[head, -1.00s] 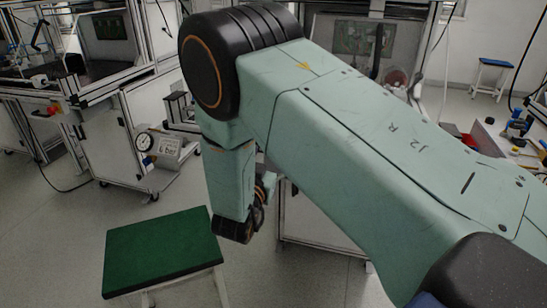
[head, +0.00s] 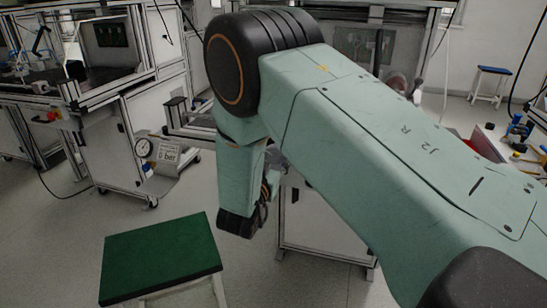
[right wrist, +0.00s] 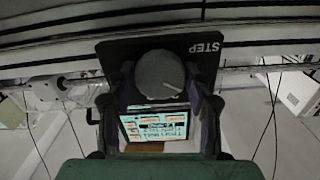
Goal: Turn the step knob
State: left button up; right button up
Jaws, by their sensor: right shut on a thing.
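The step knob (right wrist: 158,75) is a grey round knob with a white pointer line, in the right wrist view. It sits on a dark panel (right wrist: 118,62) with upside-down STEP lettering. The pointer line slants, pointing to the right and slightly down in that view. My right gripper (right wrist: 160,84) has its two dark fingers on both sides of the knob and is shut on it. In the head view my right arm hides the knob and panel. My left gripper is in neither view.
A lit screen (right wrist: 155,124) shows between the fingers in the right wrist view. In the head view a green-topped stool (head: 160,255) stands at the lower left. A pressure gauge (head: 143,147) is on a unit behind it. A blue stool (head: 492,70) stands far right.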

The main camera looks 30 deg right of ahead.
jog(key=c, duration=0.3)
jog(key=shift+c, duration=0.2)
jog(key=shift+m, duration=0.3)
jog(key=shift+m+p, duration=0.3)
jog(key=shift+m, duration=2.7)
jog(key=o, duration=1.2)
